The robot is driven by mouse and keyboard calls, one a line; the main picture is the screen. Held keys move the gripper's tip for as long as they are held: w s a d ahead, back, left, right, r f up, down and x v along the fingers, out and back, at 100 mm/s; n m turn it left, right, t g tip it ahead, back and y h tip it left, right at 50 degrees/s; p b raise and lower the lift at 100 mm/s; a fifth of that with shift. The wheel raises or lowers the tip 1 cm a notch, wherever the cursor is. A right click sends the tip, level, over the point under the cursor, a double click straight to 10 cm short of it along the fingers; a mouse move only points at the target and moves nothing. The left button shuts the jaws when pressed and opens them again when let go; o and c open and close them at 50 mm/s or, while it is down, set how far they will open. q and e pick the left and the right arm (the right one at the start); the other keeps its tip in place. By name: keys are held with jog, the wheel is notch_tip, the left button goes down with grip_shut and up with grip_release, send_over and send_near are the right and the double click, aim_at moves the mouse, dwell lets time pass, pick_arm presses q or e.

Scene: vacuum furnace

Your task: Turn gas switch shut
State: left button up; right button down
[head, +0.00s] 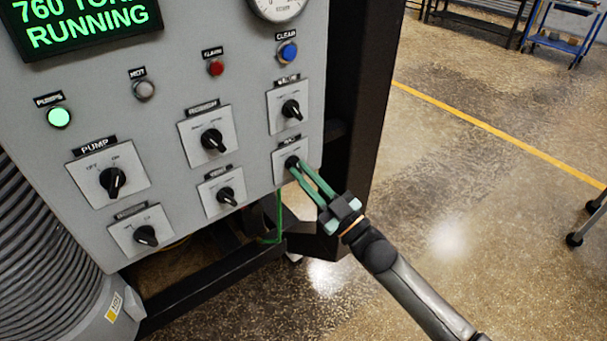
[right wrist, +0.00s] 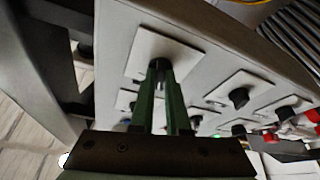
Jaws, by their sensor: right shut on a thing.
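The gas switch (head: 291,161) is a black rotary knob on a light square plate at the lower right of the grey control panel. My right gripper (head: 297,167) reaches it from the lower right, with its long green fingers shut on the knob. In the right wrist view the green fingers (right wrist: 164,82) close around the black knob (right wrist: 158,66) in front of its plate (right wrist: 172,52). The fingers hide part of the knob and its label is too small to read, so I cannot tell its setting. My left gripper is not in view.
The panel (head: 245,90) carries several other black knobs, including the pump switch (head: 112,181) and one just above (head: 291,109). A blue button (head: 287,51) and a red button (head: 215,67) sit higher. A black frame post (head: 360,90) stands right of the panel. Open floor (head: 470,210) lies beyond.

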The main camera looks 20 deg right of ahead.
jog(key=shift+d+n+g+y, duration=0.1)
jog(key=shift+n+g+y, duration=0.5)
jog(key=shift+n, duration=1)
jog(key=c, duration=0.9)
grip_release()
jog(key=b+v, duration=0.1)
jog(key=v, duration=1.1)
jog(key=shift+d+b, duration=0.2)
jog(key=shift+b, duration=0.1)
jog(key=shift+s+f, duration=0.1)
jog(key=shift+f, duration=0.05)
jog(key=s+a+f+m+g+h+p, duration=0.1)
jog(key=s+a+f+m+g+h, duration=0.1)
jog(key=s+f+m+g+h, duration=0.2)
jog(key=s+a+f+m+g+h+p, duration=0.2)
jog(key=s+f, duration=0.9)
jog(key=f, duration=0.9)
jog(key=a+m+g+h, duration=0.1)
jog(key=m+g+h, duration=0.1)
jog(key=m+g, duration=0.1)
jog(key=shift+a+m+h, duration=0.25)
jog(key=shift+m+h, duration=0.15)
jog(key=shift+m, duration=0.4)
